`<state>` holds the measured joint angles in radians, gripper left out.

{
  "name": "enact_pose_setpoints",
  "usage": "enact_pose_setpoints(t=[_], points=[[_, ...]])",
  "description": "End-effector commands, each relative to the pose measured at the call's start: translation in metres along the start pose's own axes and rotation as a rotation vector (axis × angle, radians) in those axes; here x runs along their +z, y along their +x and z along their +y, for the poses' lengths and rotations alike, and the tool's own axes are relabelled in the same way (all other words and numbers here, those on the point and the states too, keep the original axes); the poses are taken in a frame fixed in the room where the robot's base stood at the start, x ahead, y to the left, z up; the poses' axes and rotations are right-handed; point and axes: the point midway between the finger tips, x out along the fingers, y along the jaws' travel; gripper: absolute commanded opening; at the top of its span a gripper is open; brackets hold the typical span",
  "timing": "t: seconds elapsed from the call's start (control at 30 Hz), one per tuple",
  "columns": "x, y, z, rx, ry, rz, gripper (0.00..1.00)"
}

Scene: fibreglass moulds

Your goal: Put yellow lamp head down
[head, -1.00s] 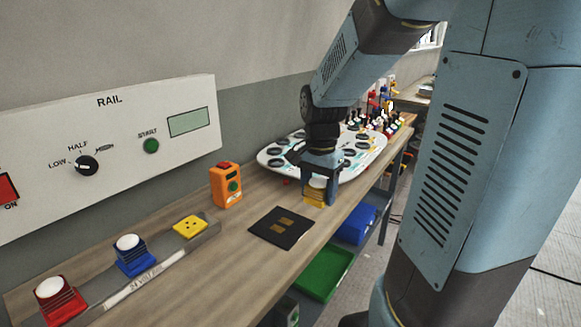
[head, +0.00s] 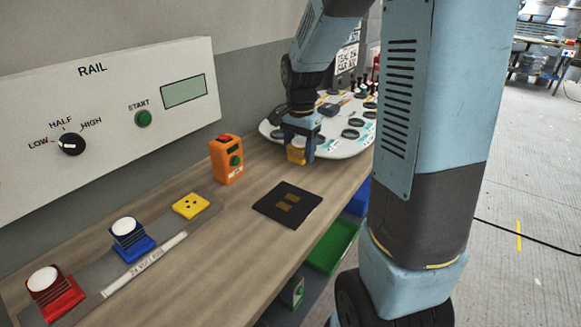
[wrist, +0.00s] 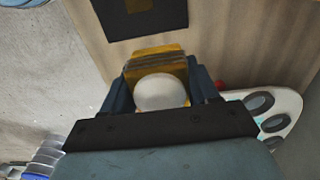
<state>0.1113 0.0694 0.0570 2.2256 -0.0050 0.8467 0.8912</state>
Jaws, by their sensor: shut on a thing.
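The yellow lamp head (head: 296,154) is in my gripper (head: 299,151), above the bench near the white board's front left edge. In the wrist view the lamp head (wrist: 160,88) shows its round white lens and yellow finned body between the two fingers. My gripper (wrist: 162,95) is shut on it. A yellow base (head: 191,206) with small dark holes sits empty on the grey rail (head: 140,259). A dark square pad (head: 287,203) with tan patches lies on the bench between the rail and the gripper. The underside of the lamp head is hidden.
A blue lamp (head: 128,238) and a red lamp (head: 52,290) stand on the rail. An orange box (head: 227,160) with a green button stands near the wall. The white board (head: 345,143) with dark round pieces lies behind the gripper. Bare bench surrounds the pad.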

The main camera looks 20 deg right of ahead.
Motion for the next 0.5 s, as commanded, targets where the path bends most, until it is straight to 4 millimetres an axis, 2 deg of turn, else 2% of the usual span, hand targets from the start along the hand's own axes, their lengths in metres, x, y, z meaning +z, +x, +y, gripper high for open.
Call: enact_pose_setpoints(t=[0.3, 0.5], points=[[-0.020, 0.041, -0.030, 0.003, 0.003, -0.003, 0.11], [-0.026, 0.054, -0.041, 0.001, 0.002, 0.000, 0.11]])
